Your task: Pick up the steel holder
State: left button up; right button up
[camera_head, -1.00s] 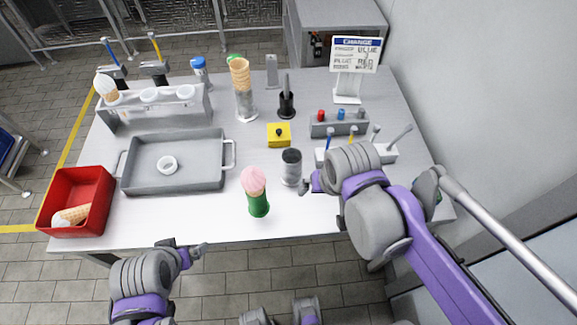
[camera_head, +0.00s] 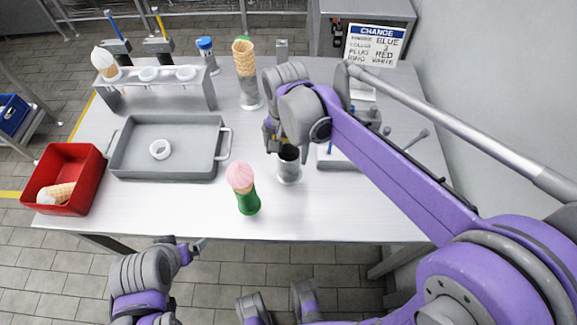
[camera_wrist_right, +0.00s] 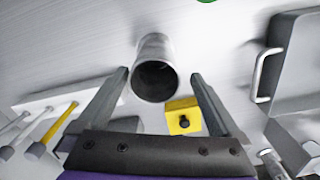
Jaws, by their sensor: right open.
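The steel holder (camera_head: 289,168) is a grey metal cylinder standing upright on the table, right of the green holder with the pink ice cream. In the right wrist view the steel holder (camera_wrist_right: 154,58) shows its dark open mouth between and beyond my fingers. My right gripper (camera_head: 274,141) is just behind and above the holder in the head view, partly hidden by its own wrist. Its fingers (camera_wrist_right: 160,76) are spread and hold nothing. My left gripper (camera_head: 199,245) is off the table's front edge, away from the holder; its jaw opening is unclear.
The green holder (camera_head: 248,204) stands close left of the steel holder. A grey tray (camera_head: 125,168), a red bin (camera_head: 88,190) and a cone stack (camera_head: 245,60) are farther left. A yellow block (camera_wrist_right: 183,117) lies near my right fingers. The sign (camera_head: 375,45) stands behind my right arm.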

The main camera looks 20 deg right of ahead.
aim_at(288, 172)
jog(key=f, duration=0.5)
jog(key=shift+s+d, duration=0.2)
jog(key=shift+d, duration=0.05)
jog(key=shift+c, duration=0.3)
jog(key=c, duration=1.4)
